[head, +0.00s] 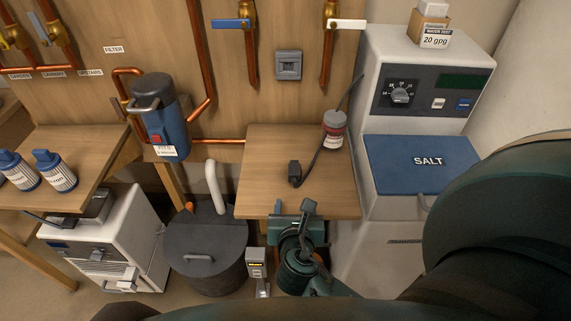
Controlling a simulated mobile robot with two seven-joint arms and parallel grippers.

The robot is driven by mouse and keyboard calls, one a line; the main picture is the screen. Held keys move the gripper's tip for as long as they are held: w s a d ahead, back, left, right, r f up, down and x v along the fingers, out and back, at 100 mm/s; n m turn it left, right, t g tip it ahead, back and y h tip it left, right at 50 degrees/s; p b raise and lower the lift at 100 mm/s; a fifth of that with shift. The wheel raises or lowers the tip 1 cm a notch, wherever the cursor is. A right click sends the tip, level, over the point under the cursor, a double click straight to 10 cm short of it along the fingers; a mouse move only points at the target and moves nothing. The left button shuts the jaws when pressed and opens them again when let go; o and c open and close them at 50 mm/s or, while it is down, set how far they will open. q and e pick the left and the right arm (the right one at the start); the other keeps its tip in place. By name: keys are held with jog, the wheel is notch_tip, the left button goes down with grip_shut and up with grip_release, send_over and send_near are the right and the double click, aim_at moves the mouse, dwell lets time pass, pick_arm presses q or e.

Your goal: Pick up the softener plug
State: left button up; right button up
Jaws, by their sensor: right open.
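The softener plug (295,173) is a small black block standing on the wooden shelf (262,150). My right gripper (294,212) is at the shelf's front edge, just below the plug in the picture. It is open and empty, and a gap shows between it and the plug. My left gripper is out of view.
The jar (334,130) stands at the shelf's back right, close to the cord. The softener with its blue SALT lid (412,165) is to the right. A dark lidded bin (207,250) stands on the floor to the left. The shelf's left part is clear.

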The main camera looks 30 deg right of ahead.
send_near(294, 178)
jog(key=x, duration=0.3)
jog(key=shift+w+d+f, duration=0.15)
jog(key=shift+w+f, duration=0.1)
jog(key=shift+f, duration=0.1)
jog(key=shift+x, duration=2.85)
jog(key=shift+r, duration=0.15)
jog(key=shift+c, duration=0.6)
jog(key=c, duration=1)
jog(key=shift+o, duration=0.2)
